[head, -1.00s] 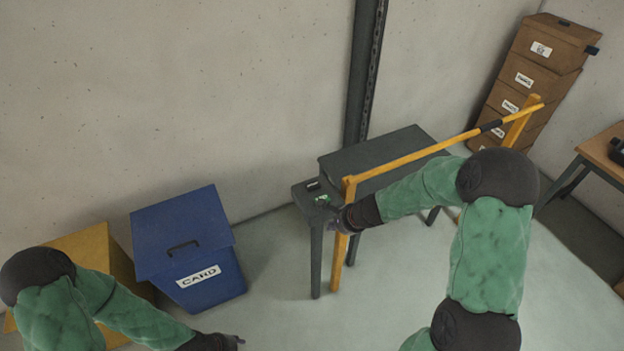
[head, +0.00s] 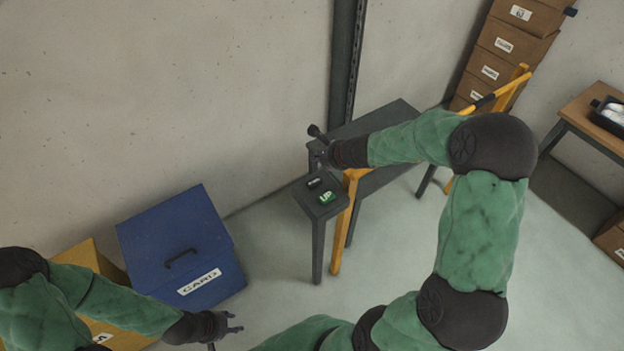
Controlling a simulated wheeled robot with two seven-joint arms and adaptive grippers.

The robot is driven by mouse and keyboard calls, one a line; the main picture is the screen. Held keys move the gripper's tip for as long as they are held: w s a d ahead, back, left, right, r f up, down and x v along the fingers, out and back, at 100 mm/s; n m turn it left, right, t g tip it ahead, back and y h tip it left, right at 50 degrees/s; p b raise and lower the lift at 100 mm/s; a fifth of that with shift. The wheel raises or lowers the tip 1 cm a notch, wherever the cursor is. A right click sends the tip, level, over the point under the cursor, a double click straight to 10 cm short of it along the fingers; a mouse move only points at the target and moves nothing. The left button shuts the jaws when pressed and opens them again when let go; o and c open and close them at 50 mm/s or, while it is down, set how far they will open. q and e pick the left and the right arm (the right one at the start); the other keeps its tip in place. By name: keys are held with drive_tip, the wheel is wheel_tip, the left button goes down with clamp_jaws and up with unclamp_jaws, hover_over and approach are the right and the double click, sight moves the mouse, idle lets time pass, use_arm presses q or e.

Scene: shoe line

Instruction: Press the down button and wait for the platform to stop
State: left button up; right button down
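A small grey stand (head: 301,194) carries two push buttons, a black one (head: 314,183) and a green one (head: 327,198). Their markings are too small to read, so I cannot tell which is down. Behind it is a flat grey platform (head: 398,112) by a dark upright mast (head: 346,70); my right arm hides part of the platform. My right gripper (head: 318,143) is above and behind the buttons, over the platform's left end, apart from both buttons. Its finger opening is unclear. My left gripper (head: 226,336) is open and empty, low in front of the blue bin.
An orange rail (head: 343,225) stands beside the stand and runs along the platform's front. A blue bin (head: 175,240) marked CARD and a yellow bin (head: 84,262) stand left. Stacked brown boxes (head: 505,45) and a wooden table (head: 575,110) with a black tray (head: 609,117) are right.

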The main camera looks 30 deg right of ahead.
drive_tip(key=shift+f, duration=0.15)
drive_tip(key=b, duration=0.7)
hover_over(315, 183)
wheel_tip(315, 183, down, 8)
drive_tip(key=shift+s+d+r, duration=0.1)
drive_tip(key=shift+r, duration=0.15)
drive_tip(key=shift+f+b, duration=0.5)
drive_tip(key=shift+f, duration=0.1)
drive_tip(key=shift+f, duration=0.1)
idle(0.4)
drive_tip(key=shift+f+b, duration=0.3)
drive_tip(key=shift+b, duration=0.2)
